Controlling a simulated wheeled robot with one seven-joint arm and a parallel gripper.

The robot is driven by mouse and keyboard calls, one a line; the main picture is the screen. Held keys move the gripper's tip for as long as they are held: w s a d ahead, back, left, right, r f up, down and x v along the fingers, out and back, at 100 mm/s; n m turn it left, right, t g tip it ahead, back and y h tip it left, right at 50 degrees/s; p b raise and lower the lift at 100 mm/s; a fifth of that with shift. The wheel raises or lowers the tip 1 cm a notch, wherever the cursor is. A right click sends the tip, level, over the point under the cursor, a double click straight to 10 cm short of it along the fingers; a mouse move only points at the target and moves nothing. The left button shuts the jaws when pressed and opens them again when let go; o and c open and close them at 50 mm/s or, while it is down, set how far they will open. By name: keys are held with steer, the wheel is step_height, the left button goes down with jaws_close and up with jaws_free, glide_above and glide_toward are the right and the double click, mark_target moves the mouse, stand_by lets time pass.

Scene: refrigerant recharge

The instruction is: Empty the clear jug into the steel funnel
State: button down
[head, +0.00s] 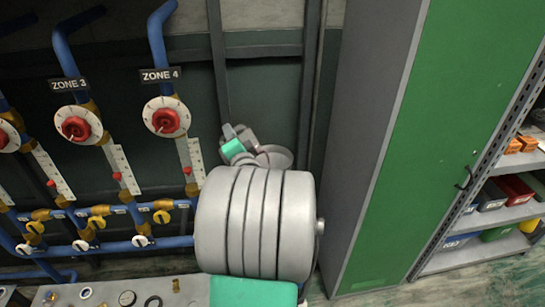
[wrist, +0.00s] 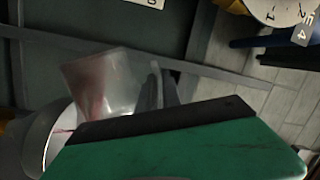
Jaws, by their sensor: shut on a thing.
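The clear jug (wrist: 97,82) is in the wrist view, tilted, with a reddish tint inside. My gripper (wrist: 160,88) is shut on it at its right side. The steel funnel (wrist: 40,138) is at the lower left, below the jug's lower end. A thin reddish streak shows at the funnel mouth; I cannot tell whether it is flowing liquid. How much is left in the jug is unclear. In the head view, my gripper (head: 236,138) shows small beyond my arm, beside the rounded grey rim of the funnel (head: 279,154). The jug is hard to make out there.
Blue pipes (head: 160,50) with red-knobbed gauges, yellow valves and zone signs line the wall at the left. A green cabinet (head: 425,130) stands at the right, beside shelves (head: 510,215) with coloured bins. My arm hides what lies below the funnel.

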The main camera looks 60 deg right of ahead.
mark_target(249, 131)
steer(key=shift+s+d+r+m+p, duration=0.25)
steer(key=shift+d+r+m+p, duration=0.1)
steer(key=shift+r+m+p, duration=0.3)
stand_by(0.4)
steer(key=shift+s+d+f, duration=0.15)
steer(key=shift+s+d, duration=0.05)
steer(key=shift+d, duration=0.05)
steer(key=shift+s+d+f+m, duration=0.1)
steer(key=shift+s+d+m, duration=0.65)
steer(key=shift+d, duration=0.25)
steer(key=shift+s+d+r+m+p, duration=0.5)
steer(key=shift+d+m, duration=0.1)
steer(key=shift+m, duration=0.3)
stand_by(0.5)
steer(key=shift+s+d+r+m, duration=0.15)
steer(key=shift+s+d+m, duration=0.15)
steer(key=shift+m, duration=0.1)
